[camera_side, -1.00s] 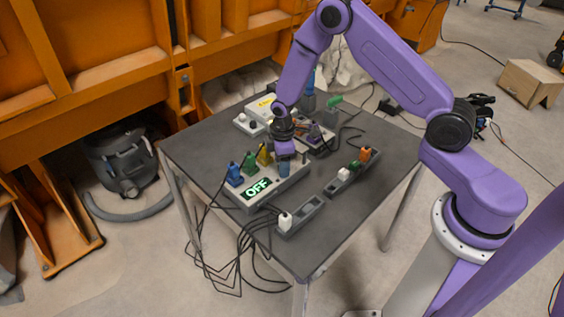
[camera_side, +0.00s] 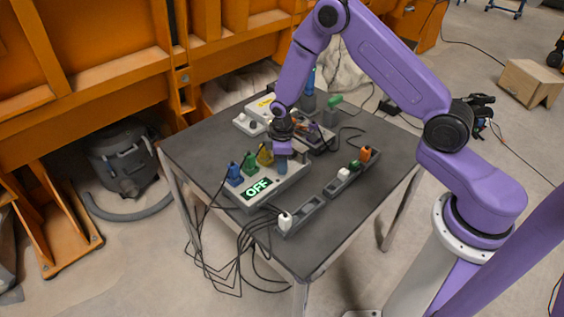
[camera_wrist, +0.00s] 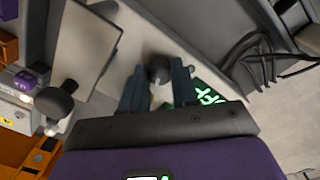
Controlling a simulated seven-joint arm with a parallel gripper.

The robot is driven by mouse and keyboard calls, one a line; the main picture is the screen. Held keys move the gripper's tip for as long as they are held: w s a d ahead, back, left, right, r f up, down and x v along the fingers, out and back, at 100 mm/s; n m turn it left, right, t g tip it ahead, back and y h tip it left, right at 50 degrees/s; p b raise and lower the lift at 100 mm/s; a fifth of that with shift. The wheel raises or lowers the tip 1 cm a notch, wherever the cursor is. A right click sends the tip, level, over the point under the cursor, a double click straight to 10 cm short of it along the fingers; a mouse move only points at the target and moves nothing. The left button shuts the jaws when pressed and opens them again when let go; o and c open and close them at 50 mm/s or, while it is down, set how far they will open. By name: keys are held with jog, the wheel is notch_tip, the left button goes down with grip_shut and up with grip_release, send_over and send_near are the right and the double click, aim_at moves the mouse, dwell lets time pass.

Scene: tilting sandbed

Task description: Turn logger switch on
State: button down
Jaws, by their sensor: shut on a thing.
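The logger is a light grey box (camera_side: 243,201) on the dark table, with a lit green display (camera_side: 258,188) reading OFF. My gripper (camera_side: 283,167) points down at the right end of this box in the side view. In the wrist view its two dark fingers (camera_wrist: 159,80) close around a dark round knob (camera_wrist: 158,66), which appears to be the logger switch. Part of the green display (camera_wrist: 207,96) shows just right of the fingers. In the side view the gripper hides the switch.
Blue (camera_side: 234,174), green (camera_side: 250,163) and yellow (camera_side: 265,155) plugs stand along the logger's far edge. Grey sockets with a white plug (camera_side: 285,220) and an orange plug (camera_side: 365,153) lie nearer. A white device (camera_side: 250,123) stands behind. Loose cables hang off the table's front left.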

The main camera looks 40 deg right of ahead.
jog(key=m, duration=0.5)
jog(key=shift+m, duration=0.3)
jog(key=shift+w+m, duration=0.1)
jog(key=shift+m, duration=2)
jog(key=c, duration=0.8)
grip_release()
jog(key=shift+c, duration=0.2)
notch_tip(320, 180, up, 18)
jog(key=shift+a+f, duration=0.25)
jog(key=shift+a, duration=0.15)
